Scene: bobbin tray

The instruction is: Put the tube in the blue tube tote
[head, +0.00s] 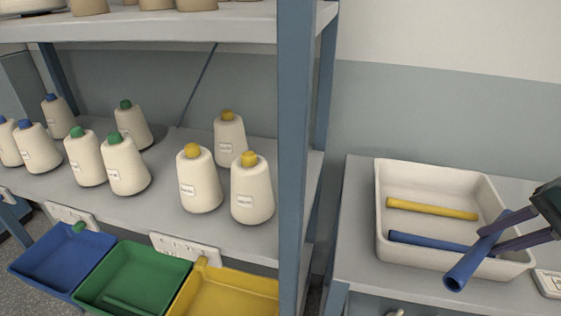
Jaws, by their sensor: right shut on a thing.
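My right gripper (497,232) comes in from the right edge. It is shut on a blue tube (466,270), held tilted over the front of a white tray (382,235), its open end pointing down toward the front left. A second blue tube (425,242) lies in the tray, partly hidden behind the held tube and fingers. A yellow tube (432,208) lies behind it. The blue tube tote (50,262) is at the lower left, far from the gripper, and its visible inside looks empty. My left gripper is not in view.
Beside the blue tote are a green tote (150,275) with a green tube (128,305) and a yellow tote (235,290). A blue-grey shelf post (296,150) stands between totes and tray. Several yarn cones stand on the shelf (165,190). A label card (548,282) lies right of the tray.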

